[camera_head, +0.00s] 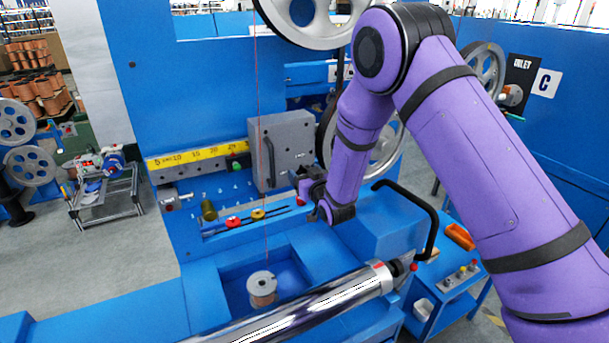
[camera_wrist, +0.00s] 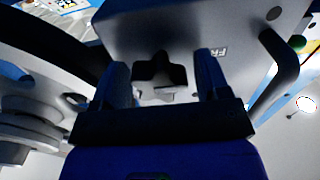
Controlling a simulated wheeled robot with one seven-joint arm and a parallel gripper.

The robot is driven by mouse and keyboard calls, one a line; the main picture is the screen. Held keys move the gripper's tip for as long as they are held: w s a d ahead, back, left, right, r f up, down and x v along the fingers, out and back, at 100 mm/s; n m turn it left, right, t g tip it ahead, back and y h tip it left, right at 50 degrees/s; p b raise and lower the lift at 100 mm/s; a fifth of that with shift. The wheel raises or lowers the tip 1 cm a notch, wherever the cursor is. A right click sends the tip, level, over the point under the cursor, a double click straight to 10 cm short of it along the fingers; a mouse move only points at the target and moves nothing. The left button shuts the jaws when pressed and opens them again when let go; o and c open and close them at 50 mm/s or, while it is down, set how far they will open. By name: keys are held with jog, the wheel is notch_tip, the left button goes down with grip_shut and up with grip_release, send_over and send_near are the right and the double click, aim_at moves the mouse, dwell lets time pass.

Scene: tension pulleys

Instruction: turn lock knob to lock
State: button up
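The lock knob (camera_wrist: 160,74) is a black lobed knob on the side face of a grey box (camera_wrist: 185,28) in the wrist view. A label starting with "FR" sits beside it, partly covered by a finger. My gripper (camera_wrist: 163,64) is open, with one finger on each side of the knob. Gaps show between the knob and both fingers, and the knob's depth between them is hard to judge. In the head view my gripper (camera_head: 312,186) is at the right side of the grey box (camera_head: 290,140); the knob is hidden there.
A black handle (camera_head: 269,163) is on the box front. A pulley wheel (camera_head: 385,150) stands close behind my wrist. A black curved bar (camera_head: 428,215) and a shiny roller (camera_head: 310,305) lie to the right and below. A yellow scale (camera_head: 195,158) is left of the box.

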jog(key=c, duration=0.7)
jog(key=shift+m, duration=0.4)
jog(key=m, duration=0.2)
jog(key=shift+d+m, duration=0.1)
jog(key=shift+m, duration=0.3)
jog(key=m, duration=1.4)
jog(key=shift+s, duration=0.1)
jog(key=shift+m, duration=0.3)
